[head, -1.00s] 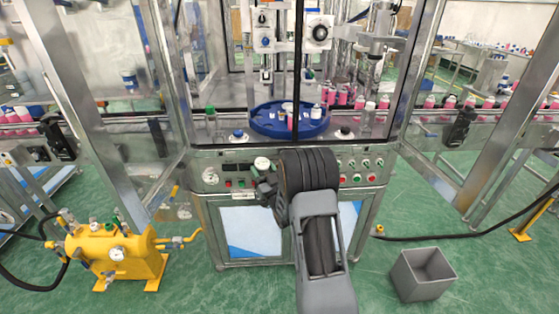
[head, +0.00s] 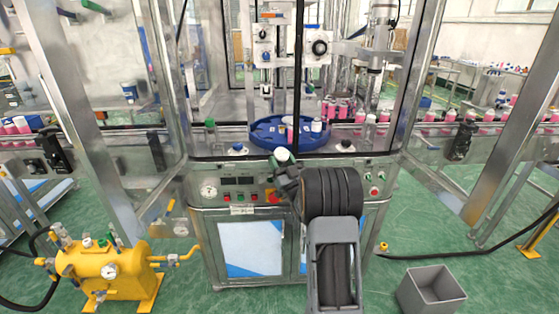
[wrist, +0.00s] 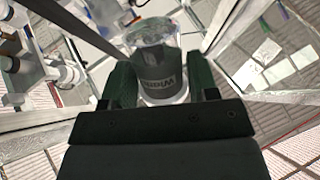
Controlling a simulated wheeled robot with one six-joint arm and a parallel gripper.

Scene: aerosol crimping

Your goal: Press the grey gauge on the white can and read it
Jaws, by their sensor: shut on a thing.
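My gripper (head: 284,166) is in front of the machine's control panel, below the blue turntable. It is shut on a pale-topped round thing (head: 281,155), which looks like the gauge. In the wrist view, my gripper's dark green fingers (wrist: 163,88) stand on both sides of this grey gauge (wrist: 158,70), which has lettering on its side and a pale, clear-looking end. White cans (head: 316,125) stand on the blue turntable (head: 262,138), apart from my gripper. I cannot tell which one the task means. No reading on the held gauge can be made out.
The machine's frame posts and glass surround the turntable. The control panel (head: 240,197) has a fixed dial (head: 208,190) and buttons. Pink cans (head: 428,116) line the conveyor at right. A yellow tank (head: 104,268) stands at lower left, and a grey bin (head: 432,288) on the green floor at right.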

